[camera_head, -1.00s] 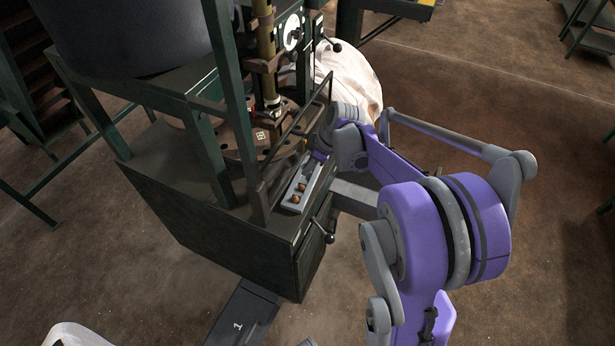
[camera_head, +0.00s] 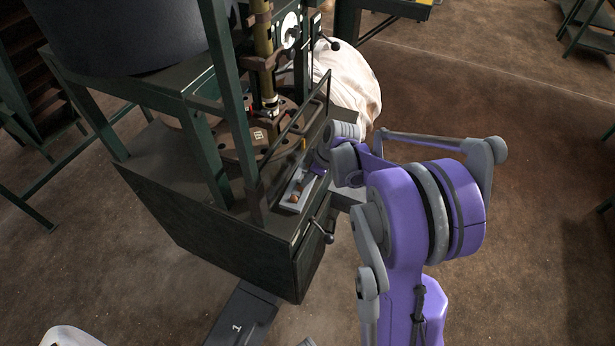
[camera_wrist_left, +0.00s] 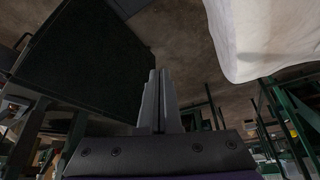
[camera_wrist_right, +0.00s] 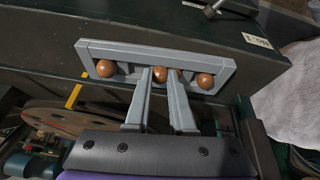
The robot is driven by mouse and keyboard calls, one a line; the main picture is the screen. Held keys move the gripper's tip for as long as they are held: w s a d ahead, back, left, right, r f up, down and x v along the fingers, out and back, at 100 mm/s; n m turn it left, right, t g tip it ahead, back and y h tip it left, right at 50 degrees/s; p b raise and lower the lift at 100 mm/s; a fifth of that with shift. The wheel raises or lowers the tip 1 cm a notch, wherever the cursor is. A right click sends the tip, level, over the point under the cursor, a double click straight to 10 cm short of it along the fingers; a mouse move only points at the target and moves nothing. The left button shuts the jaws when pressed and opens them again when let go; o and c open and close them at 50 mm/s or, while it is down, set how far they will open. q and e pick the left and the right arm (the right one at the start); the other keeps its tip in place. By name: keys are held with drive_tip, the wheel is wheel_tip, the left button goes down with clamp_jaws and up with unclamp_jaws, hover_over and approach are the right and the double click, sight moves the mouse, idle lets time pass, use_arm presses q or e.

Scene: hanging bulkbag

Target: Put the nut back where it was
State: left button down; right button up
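A brown rounded nut (camera_wrist_right: 159,75) sits between the fingertips of my right gripper (camera_wrist_right: 161,84), which are close together on its two sides. It is at the middle of a narrow grey tray (camera_wrist_right: 150,49); whether it rests on the tray floor is hidden by the fingers. Other brown nuts lie in the tray, one towards the left end (camera_wrist_right: 105,68) and one towards the right end (camera_wrist_right: 205,80). In the head view the tray (camera_head: 291,206) shows two nuts, and my right gripper is largely hidden at its far end. My left gripper (camera_wrist_left: 160,75) is shut and empty, away from the tray.
The tray is on the edge of a dark green machine cabinet (camera_head: 225,245), with a rail and a lever handle close by. A round brown plate (camera_head: 240,140) lies behind it. A white bulk bag (camera_head: 350,80) stands behind. Open floor lies to the right.

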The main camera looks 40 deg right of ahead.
drive_tip(key=o, duration=0.4)
drive_tip(key=shift+r, duration=0.1)
drive_tip(key=shift+r+p, duration=0.35)
drive_tip(key=v, duration=1.1)
drive_tip(key=s+a+f+m, duration=0.1)
drive_tip(key=s+a+m, duration=0.1)
drive_tip(key=s+a, duration=0.3)
drive_tip(key=s+a+f+m+h, duration=0.1)
drive_tip(key=s+a+m, duration=0.1)
drive_tip(key=s+a, duration=0.3)
drive_tip(key=s+a+f+m+t+h+p, duration=0.1)
drive_tip(key=s+a, duration=0.4)
drive_tip(key=a, duration=0.5)
drive_tip(key=shift+s+a+f+m, duration=0.15)
drive_tip(key=shift+a+f+m, duration=0.25)
drive_tip(key=shift+m, duration=0.4)
drive_tip(key=shift+d, duration=0.1)
